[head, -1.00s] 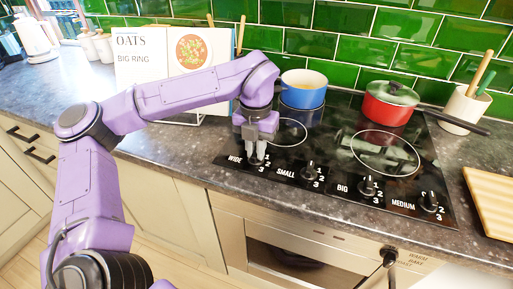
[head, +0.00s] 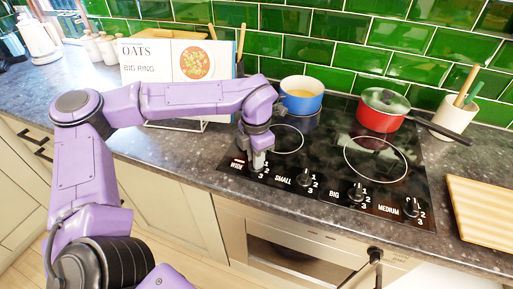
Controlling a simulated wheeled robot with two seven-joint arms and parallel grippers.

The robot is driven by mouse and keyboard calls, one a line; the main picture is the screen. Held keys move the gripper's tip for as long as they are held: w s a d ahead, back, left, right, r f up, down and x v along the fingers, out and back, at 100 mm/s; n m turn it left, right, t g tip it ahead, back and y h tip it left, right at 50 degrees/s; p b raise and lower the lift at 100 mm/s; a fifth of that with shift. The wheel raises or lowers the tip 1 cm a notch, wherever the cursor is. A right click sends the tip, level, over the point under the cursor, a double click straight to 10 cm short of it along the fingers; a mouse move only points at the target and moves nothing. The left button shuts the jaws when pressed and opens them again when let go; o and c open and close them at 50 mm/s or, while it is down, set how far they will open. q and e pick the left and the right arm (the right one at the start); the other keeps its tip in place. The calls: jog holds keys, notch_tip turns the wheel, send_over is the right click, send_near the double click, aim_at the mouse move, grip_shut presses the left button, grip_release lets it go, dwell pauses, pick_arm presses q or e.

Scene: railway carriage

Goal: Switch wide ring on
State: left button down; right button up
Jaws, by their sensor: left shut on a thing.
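The black hob (head: 325,190) has a row of knobs along its front edge, labelled WIDE, SMALL, BIG and MEDIUM. My left gripper (head: 258,163) points down at the hob's front left corner and is shut on the wide knob, beside the WIDE label (head: 237,166). The fingers mostly hide this knob, so I cannot tell which way its pointer faces. The small knob (head: 305,178), big knob (head: 356,192) and medium knob (head: 411,207) stand clear to the right. My right gripper is not in view.
A blue pot (head: 301,102) stands at the back left of the hob, and a red lidded pan (head: 382,118) at the back right, its handle jutting right. An open cookbook (head: 150,68) stands behind my left arm. A wooden board (head: 485,212) lies right.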

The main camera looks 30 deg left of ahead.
pick_arm(q)
jog(key=m+p, duration=0.3)
jog(key=p, duration=0.1)
jog(key=m+p, duration=0.8)
jog(key=shift+r, duration=0.4)
jog(key=shift+w+m+p, duration=0.1)
jog(key=shift+m+p, duration=0.3)
jog(key=shift+p, duration=0.15)
jog(key=m+p, duration=0.1)
jog(key=m, duration=0.1)
jog(key=shift+f+m, duration=0.2)
jog(key=shift+m, duration=2.5)
jog(key=c, duration=1.1)
grip_release()
jog(key=shift+f, duration=0.1)
